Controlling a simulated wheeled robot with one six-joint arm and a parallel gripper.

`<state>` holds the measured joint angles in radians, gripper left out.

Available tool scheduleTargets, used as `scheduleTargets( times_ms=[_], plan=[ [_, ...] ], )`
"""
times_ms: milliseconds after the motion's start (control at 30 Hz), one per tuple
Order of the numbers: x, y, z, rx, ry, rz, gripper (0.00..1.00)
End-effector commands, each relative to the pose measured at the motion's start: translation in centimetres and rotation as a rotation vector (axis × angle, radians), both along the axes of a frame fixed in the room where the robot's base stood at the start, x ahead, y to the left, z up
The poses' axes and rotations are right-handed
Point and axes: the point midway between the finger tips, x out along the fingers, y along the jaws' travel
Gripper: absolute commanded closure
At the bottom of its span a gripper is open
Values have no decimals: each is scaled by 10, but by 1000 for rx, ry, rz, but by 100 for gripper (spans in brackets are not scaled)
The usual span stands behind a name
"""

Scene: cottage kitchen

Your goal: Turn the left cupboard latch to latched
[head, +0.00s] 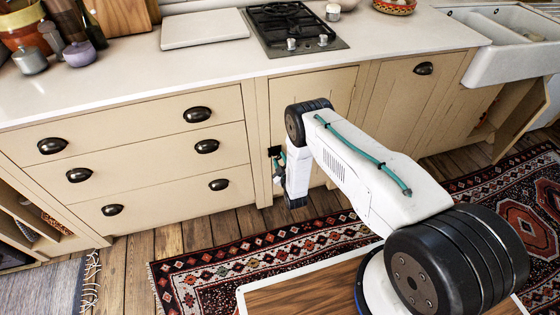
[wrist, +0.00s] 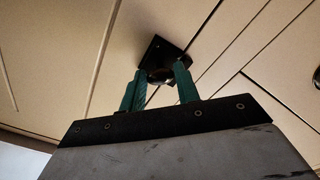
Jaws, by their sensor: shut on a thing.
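The left cupboard latch is a small dark fitting (head: 273,151) on the cream cupboard front (head: 333,88) under the hob. In the wrist view its black square plate (wrist: 157,49) shows just beyond my fingertips. My gripper (wrist: 161,74) has its two green fingers on either side of the latch's turning part, shut on it. In the head view my gripper (head: 279,160) is small and partly hidden by my wrist. The fingers cover much of the turning part, so I cannot tell which way it points.
Drawers with dark cup handles (head: 207,146) are to the left. Another cupboard door with a cup handle (head: 423,68) is to the right, and beyond it a door (head: 520,120) stands open under the sink. A patterned rug (head: 215,270) lies on the floor.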

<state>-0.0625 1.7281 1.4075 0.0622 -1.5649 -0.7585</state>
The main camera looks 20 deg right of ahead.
Motion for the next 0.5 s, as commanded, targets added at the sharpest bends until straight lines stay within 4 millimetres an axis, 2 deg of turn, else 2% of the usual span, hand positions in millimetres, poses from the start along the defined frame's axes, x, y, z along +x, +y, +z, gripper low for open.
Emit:
scheduleTargets(
  times_ms=[500],
  plan=[
    [0, 1, 0, -477, 0, 1, 91]
  ],
)
